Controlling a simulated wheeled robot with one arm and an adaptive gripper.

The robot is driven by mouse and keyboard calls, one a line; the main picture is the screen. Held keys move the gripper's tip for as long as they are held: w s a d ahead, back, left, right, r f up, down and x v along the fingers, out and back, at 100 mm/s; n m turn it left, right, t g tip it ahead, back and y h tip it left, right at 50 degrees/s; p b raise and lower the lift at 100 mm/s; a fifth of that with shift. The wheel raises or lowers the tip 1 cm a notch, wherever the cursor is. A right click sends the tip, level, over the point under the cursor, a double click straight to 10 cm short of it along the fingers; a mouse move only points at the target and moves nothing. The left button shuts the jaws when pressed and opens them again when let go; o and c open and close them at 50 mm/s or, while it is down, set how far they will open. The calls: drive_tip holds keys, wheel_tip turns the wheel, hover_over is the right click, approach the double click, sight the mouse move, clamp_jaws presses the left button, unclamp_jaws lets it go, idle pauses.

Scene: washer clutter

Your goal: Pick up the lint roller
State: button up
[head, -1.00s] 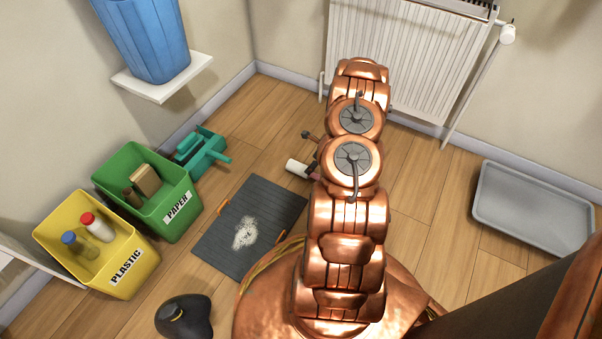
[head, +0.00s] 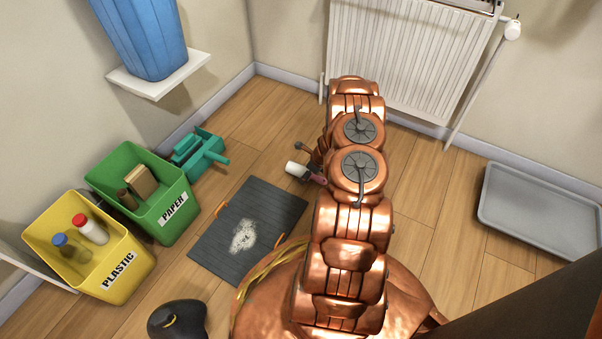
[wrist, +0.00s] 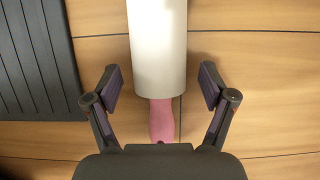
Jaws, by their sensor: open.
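The lint roller (head: 297,170) lies on the wooden floor just right of the dark ridged mat, partly hidden by my copper arm in the head view. Its white roll points left there and its pink handle goes under my arm. In the wrist view the lint roller (wrist: 157,50) runs from the top edge to the middle, its pink handle (wrist: 162,121) toward my gripper's palm. My gripper (wrist: 160,82) is open, with one finger on each side of the roller and a gap to both.
The ridged mat (head: 265,205) with white powder lies left of the roller. A green paper bin (head: 150,215), a yellow plastic bin (head: 95,285) and a teal object (head: 195,152) stand farther left. A grey tray (head: 535,215) lies at right. A radiator (head: 400,60) is behind.

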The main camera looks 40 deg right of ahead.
drive_tip(key=c, duration=1.3)
drive_tip(key=shift+r, duration=0.1)
drive_tip(key=shift+c, duration=0.2)
